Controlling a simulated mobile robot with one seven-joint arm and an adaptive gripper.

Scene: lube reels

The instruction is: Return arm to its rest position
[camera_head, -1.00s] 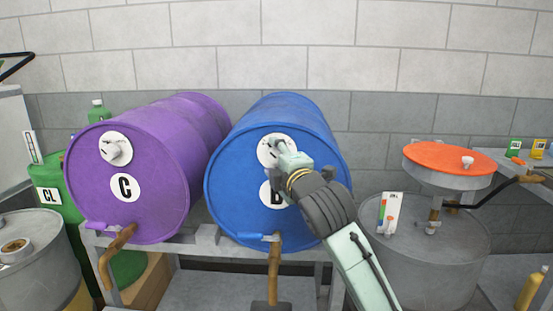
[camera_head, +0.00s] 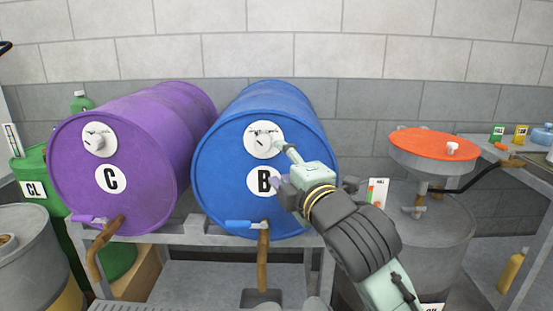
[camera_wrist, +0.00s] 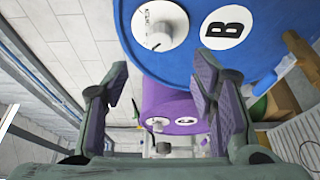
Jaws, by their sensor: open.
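My gripper (camera_head: 284,167) is open in front of the right part of the blue drum (camera_head: 297,108), with my arm reaching in from the lower right. In the wrist view the two fingers (camera_wrist: 163,78) are spread wide with nothing between them. The blue drum lies on its side. Its round white dial (camera_head: 264,140) with a grey knob is uncovered, just left of the upper finger in the head view. The dial also shows in the wrist view (camera_wrist: 158,25), apart from the fingers. The B label (camera_head: 262,180) is below it.
A purple drum (camera_head: 151,137) marked C lies left of the blue one on a grey stand (camera_head: 213,238). Blue (camera_head: 245,224) and purple (camera_head: 88,218) tap handles stick out below. An orange-topped funnel (camera_head: 433,146) stands at right, behind my arm. A green drum (camera_head: 35,171) is at far left.

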